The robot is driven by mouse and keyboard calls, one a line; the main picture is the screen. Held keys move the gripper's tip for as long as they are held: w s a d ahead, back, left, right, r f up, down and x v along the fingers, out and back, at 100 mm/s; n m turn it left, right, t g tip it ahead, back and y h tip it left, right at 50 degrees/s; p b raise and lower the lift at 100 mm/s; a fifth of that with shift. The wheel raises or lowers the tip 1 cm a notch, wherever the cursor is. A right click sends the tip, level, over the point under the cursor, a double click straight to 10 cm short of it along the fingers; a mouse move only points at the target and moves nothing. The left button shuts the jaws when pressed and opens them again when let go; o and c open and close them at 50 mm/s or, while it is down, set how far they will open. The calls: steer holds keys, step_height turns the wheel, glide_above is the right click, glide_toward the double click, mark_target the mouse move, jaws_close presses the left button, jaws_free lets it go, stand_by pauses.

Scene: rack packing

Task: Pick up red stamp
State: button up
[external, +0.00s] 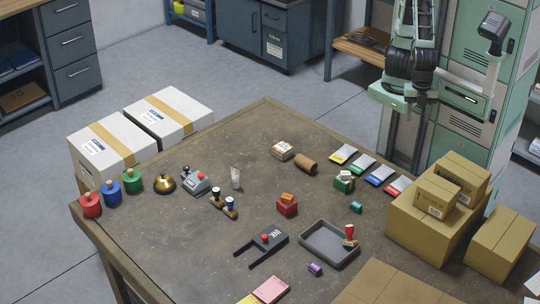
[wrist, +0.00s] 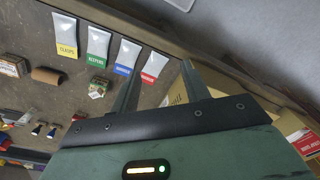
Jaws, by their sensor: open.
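A small stamp with a red top and a light wooden foot (external: 349,237), likely the red stamp, stands at the right side of the grey tray (external: 313,257). I cannot tell whether it is inside the tray or at its rim. I cannot make it out in the wrist view, where my gripper's body covers the lower part. My gripper (external: 397,163) is open and empty, high at the back right, well away from the stamp. In the wrist view its two fingers (wrist: 160,72) stand apart over the table edge.
Cartons (external: 418,222) stand stacked at the table's right. Yellow, green, blue and red-labelled pouches (external: 382,177) lie at the back. A red box (external: 287,208), an ink holder (external: 266,239) and two stamps (external: 222,202) occupy the middle.

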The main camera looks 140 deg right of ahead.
mark_target(348, 229)
steer(key=shift+o, duration=0.4)
steer(key=w+f+t+y+b, duration=0.2)
steer(key=w+t, duration=0.2)
steer(key=w, duration=1.1)
steer(key=w+f+t+y+b, duration=0.2)
steer(key=w+f+t, duration=0.1)
steer(key=w, duration=1.2)
steer(key=w+d+f+n+g+y+b, duration=0.1)
steer(key=w+d+f+n+y+b, duration=0.2)
steer(key=w+d+f+n+y, duration=0.3)
steer(key=shift+m+y, duration=0.5)
steer(key=shift+y, duration=0.2)
steer(key=x, duration=1.1)
steer(key=w+p+x, duration=0.1)
steer(key=x, duration=0.4)
steer(key=shift+w+d+f, duration=0.1)
steer(key=shift+d+f, duration=0.05)
steer(key=shift+f, duration=0.4)
jaws_close()
